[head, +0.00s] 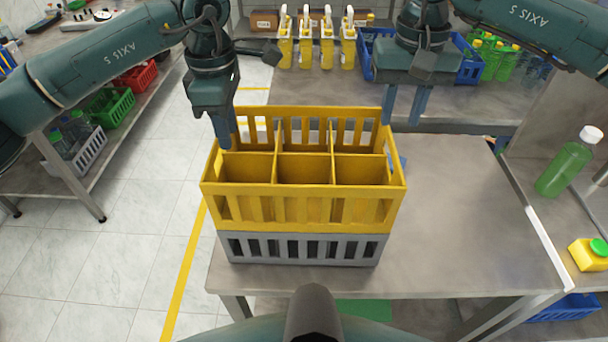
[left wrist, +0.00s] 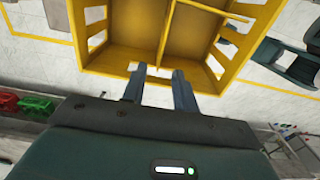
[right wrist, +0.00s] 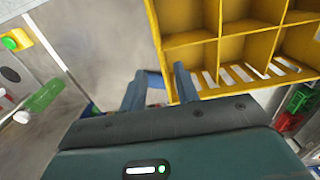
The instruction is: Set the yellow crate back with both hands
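The yellow crate (head: 305,211) is empty, with dividers inside. It sits upright on a grey crate (head: 301,248) at the near left of the table. My left gripper (head: 226,143) is at the crate's left wall, fingers apart; whether they touch it I cannot tell. In the left wrist view the fingertips (left wrist: 160,76) overlap the edge of the yellow crate (left wrist: 120,58). My right gripper (head: 403,120) is open and empty, just right of the crate's far right corner. In the right wrist view its fingertips (right wrist: 162,76) are apart beside the yellow crate (right wrist: 203,38).
The table (head: 470,235) is clear to the right of the crates. Yellow spray bottles (head: 326,50) and a blue crate (head: 372,62) stand behind. A green bottle (head: 568,165) and a yellow container (head: 588,254) are at the right. A shelf with small crates (head: 110,106) is at the left.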

